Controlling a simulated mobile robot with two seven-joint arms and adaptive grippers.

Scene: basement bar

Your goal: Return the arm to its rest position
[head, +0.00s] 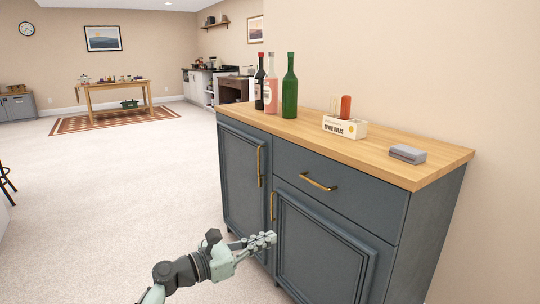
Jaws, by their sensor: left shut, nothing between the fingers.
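My left gripper (270,239) is in the lower middle of the head view, with its arm coming up from the bottom edge. It is shut and empty. It is in front of the lower doors of a dark blue-grey cabinet (290,185) with a wooden top. I cannot tell how much space lies between the fingertips and the door. My right gripper is not in view.
On the cabinet top stand several bottles, one of them green (290,90), a white box (345,127) and a small grey block (407,153). Brass handles (318,182) stick out from the cabinet front. Open carpet (120,200) lies to the left. A wooden table (115,91) stands far back on a rug.

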